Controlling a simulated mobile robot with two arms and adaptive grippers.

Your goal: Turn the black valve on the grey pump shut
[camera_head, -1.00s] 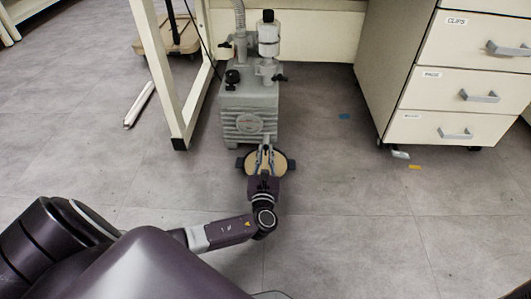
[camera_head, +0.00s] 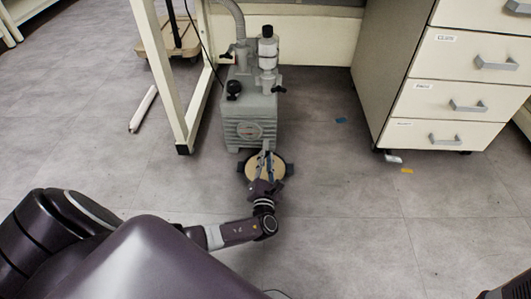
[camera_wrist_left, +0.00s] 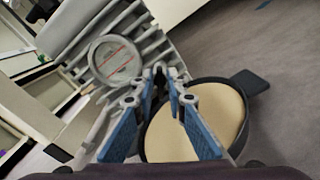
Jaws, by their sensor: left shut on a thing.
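The grey pump (camera_head: 249,112) stands on the floor with its ribbed front towards me; its round label plate (camera_wrist_left: 115,60) shows in the left wrist view. My left gripper (camera_head: 266,148) reaches low at the pump's front. In the left wrist view the gripper's fingertips (camera_wrist_left: 163,72) close on a small dark part at the pump's lower front, apparently the black valve. The fingers mostly hide it, so its angle cannot be read.
A round black pan with a tan inside (camera_head: 284,178) lies on the floor below my left gripper. A black knob (camera_head: 234,88) sits on the pump's top left. A table leg (camera_head: 170,85) stands left, a drawer cabinet (camera_head: 395,85) right. Floor between pump and cabinet is mostly clear.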

